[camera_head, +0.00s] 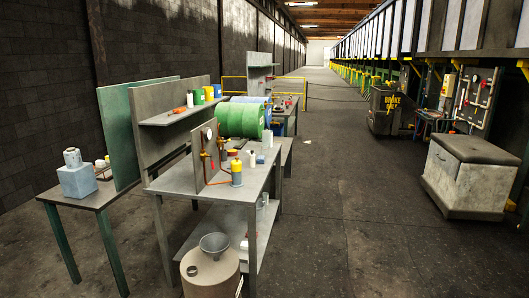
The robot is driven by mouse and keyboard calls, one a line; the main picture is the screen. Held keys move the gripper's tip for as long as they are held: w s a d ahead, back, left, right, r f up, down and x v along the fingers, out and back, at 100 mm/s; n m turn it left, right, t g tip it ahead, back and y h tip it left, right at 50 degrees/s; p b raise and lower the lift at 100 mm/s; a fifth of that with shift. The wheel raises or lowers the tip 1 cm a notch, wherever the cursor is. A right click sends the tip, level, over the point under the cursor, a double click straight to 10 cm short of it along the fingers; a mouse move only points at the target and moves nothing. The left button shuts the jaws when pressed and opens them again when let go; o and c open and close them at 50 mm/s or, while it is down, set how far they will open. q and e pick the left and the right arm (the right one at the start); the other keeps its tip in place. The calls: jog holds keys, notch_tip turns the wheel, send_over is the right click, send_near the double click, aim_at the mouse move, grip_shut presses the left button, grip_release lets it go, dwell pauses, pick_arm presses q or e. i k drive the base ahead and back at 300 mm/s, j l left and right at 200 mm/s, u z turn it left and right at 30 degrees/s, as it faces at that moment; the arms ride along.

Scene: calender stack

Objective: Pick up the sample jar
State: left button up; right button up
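I cannot tell which item is the sample jar. Several small containers are candidates. A yellow-topped container (237,173) stands near the front edge of the grey workbench (262,178). Small white containers (252,159) stand just behind it. On the raised shelf (181,114) are a white container (190,100), a green one (198,97), a yellow one (209,93) and a blue one (218,90). An orange item (179,110) lies beside them. Neither of my grippers is in view.
A drum with a funnel (214,244) stands at the workbench's near end. A side table (92,198) holds a blue-grey block (77,181). A large green drum (240,119) sits behind the workbench. A grey cabinet (470,178) stands right. The central floor (350,220) is clear.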

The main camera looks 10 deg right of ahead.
aim_at(264, 148)
jog(key=i+l+z, duration=0.9)
jog(key=i+z, duration=0.3)
jog(key=i, duration=0.2)
jog(key=i+l+u, duration=0.2)
jog(key=i, duration=1.65)
jog(key=i+u, duration=0.2)
jog(key=i, duration=0.35)
jog(key=i+l+u, duration=0.2)
jog(key=i, duration=0.35)
jog(key=i+l+u, duration=0.2)
jog(key=i, duration=0.35)
jog(key=i+l+u, duration=0.2)
jog(key=i, duration=0.35)
